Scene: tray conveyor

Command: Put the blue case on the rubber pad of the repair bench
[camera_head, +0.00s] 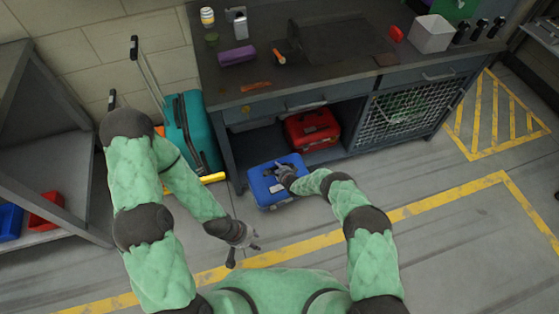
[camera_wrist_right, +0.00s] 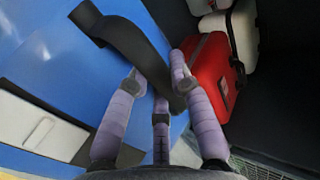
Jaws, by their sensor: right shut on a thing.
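The blue case (camera_head: 268,190) is in front of the repair bench's open lower shelf; I cannot tell whether it touches the floor. My right gripper (camera_head: 287,177) is shut on its black handle. In the right wrist view the purple-grey fingers (camera_wrist_right: 160,105) close around the handle (camera_wrist_right: 135,48), with the blue case (camera_wrist_right: 50,70) filling the left side. The rubber pad (camera_head: 345,42) appears as a dark mat on the bench top (camera_head: 275,75). My left gripper (camera_head: 246,247) is open and empty over the floor, left of and below the case.
A red case (camera_head: 312,130) sits in the bench's lower shelf. On the bench top are a purple box (camera_head: 237,57), an orange-handled tool (camera_head: 279,57) and a white bin (camera_head: 431,34). A teal suitcase (camera_head: 190,130) stands left of the bench. Floor to the right is clear.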

